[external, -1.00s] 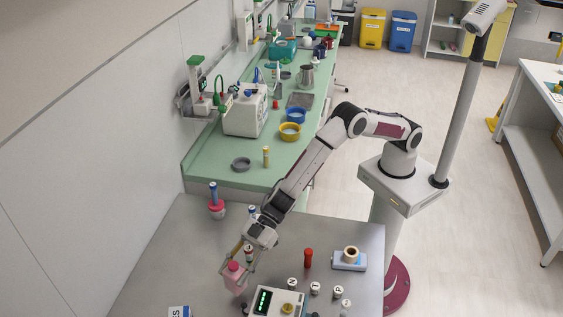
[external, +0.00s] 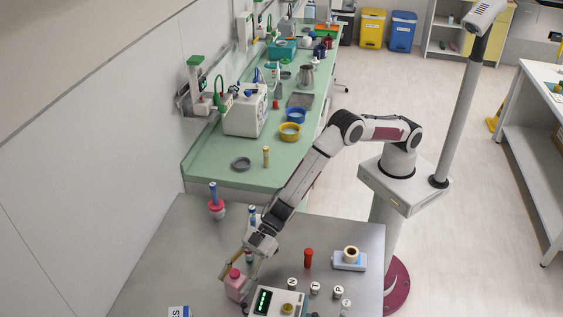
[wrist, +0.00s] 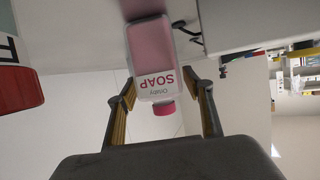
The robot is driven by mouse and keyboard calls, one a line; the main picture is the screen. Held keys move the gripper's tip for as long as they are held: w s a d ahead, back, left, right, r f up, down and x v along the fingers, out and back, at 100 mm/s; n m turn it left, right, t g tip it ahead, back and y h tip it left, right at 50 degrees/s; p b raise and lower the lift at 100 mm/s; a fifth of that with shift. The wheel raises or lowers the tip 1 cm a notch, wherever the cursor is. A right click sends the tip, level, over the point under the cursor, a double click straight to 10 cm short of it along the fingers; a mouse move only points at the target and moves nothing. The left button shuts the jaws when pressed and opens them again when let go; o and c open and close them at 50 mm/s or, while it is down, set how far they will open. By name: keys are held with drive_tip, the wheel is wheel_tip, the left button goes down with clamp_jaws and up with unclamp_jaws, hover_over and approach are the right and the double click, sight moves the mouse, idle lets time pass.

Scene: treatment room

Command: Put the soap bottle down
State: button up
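The pink soap bottle (external: 235,286) is at the front left of the grey metal table (external: 190,257), upright, just left of the device with the green display. Whether its base rests on the table is hard to tell. In the wrist view, the bottle (wrist: 150,50) shows its white SOAP label and pink cap, upside down in the picture. My gripper (wrist: 163,90) is open, with one finger on each side of the bottle's upper part. A gap shows between the bottle and the right finger, and a narrower one at the left finger. The gripper also shows in the external view (external: 237,277).
The device with the green display (external: 277,303) stands close on the right. Several small lettered pieces (external: 315,288), a red cylinder (external: 308,259) and a tape roll (external: 351,253) are farther right. A pink holder (external: 216,210) stands behind.

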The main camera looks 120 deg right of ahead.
drive_tip(key=shift+r, duration=0.15)
idle(0.3)
drive_tip(key=shift+s+d+r, duration=0.15)
drive_tip(key=shift+s, duration=0.1)
drive_tip(key=v, duration=1.1)
drive_tip(key=shift+s, duration=0.15)
idle(0.9)
